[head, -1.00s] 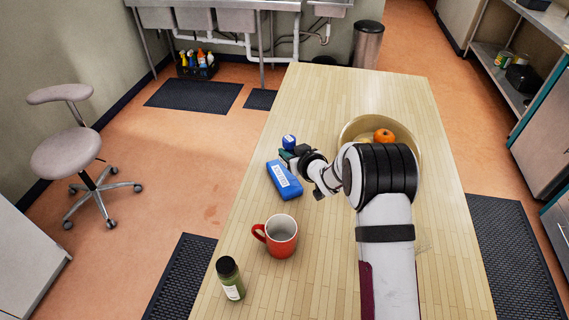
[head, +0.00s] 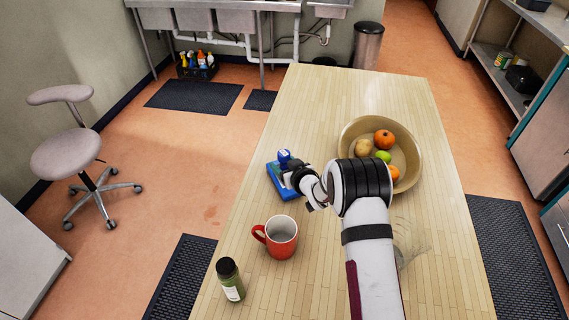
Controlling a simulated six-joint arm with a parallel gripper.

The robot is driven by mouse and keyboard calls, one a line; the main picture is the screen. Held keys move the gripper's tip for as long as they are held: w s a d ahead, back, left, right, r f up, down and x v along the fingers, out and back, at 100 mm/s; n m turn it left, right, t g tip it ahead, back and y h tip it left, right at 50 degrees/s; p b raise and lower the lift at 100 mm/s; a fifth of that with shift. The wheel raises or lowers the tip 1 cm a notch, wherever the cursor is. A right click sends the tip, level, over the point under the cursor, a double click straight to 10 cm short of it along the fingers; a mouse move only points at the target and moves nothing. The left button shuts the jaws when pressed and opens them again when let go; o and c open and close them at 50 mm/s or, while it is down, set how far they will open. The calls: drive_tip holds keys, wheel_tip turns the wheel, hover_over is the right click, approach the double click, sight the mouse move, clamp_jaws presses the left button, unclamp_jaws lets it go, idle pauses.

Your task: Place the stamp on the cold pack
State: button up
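The cold pack (head: 275,178) is a flat blue pack lying on the left side of the wooden table. The stamp (head: 284,156) has a blue rounded top and shows at the cold pack's far end. My gripper (head: 289,168) is at the stamp, over the cold pack, and appears shut on the stamp below its top. The fingertips and the stamp's base are small and partly hidden by my gripper and wrist. I cannot tell whether the stamp touches the pack or hangs just above it.
A tan bowl (head: 353,128) with several fruits stands right of my gripper, partly behind my arm. A red mug (head: 282,238) and a dark-capped bottle (head: 230,280) stand nearer on the left. The table's far end (head: 350,85) is clear.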

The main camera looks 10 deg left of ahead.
drive_tip(key=shift+r, duration=0.4)
drive_tip(key=s+d+r+m+g+h, duration=0.1)
drive_tip(key=s+d+r+m+h, duration=0.1)
drive_tip(key=s+d+r, duration=0.2)
drive_tip(key=s+d+r+m+g+h, duration=0.1)
drive_tip(key=s+d+r, duration=0.3)
drive_tip(key=s+d, duration=0.4)
drive_tip(key=s+d+r+m+h, duration=0.3)
drive_tip(key=s+d, duration=0.3)
drive_tip(key=d, duration=0.2)
drive_tip(key=shift+r+g+h, duration=0.4)
drive_tip(key=shift+r+h, duration=0.1)
drive_tip(key=s+r+m+g, duration=0.2)
drive_tip(key=s+m+g, duration=0.1)
drive_tip(key=s, duration=1.1)
drive_tip(key=s+r+m+g+y, duration=0.1)
drive_tip(key=s+r+m+g, duration=0.1)
drive_tip(key=s, duration=1.2)
drive_tip(key=m+g, duration=0.1)
drive_tip(key=g, duration=0.1)
drive_tip(key=shift+s+a+m+g, duration=0.3)
drive_tip(key=shift+a+m+g, duration=0.05)
drive_tip(key=shift+m+g, duration=0.05)
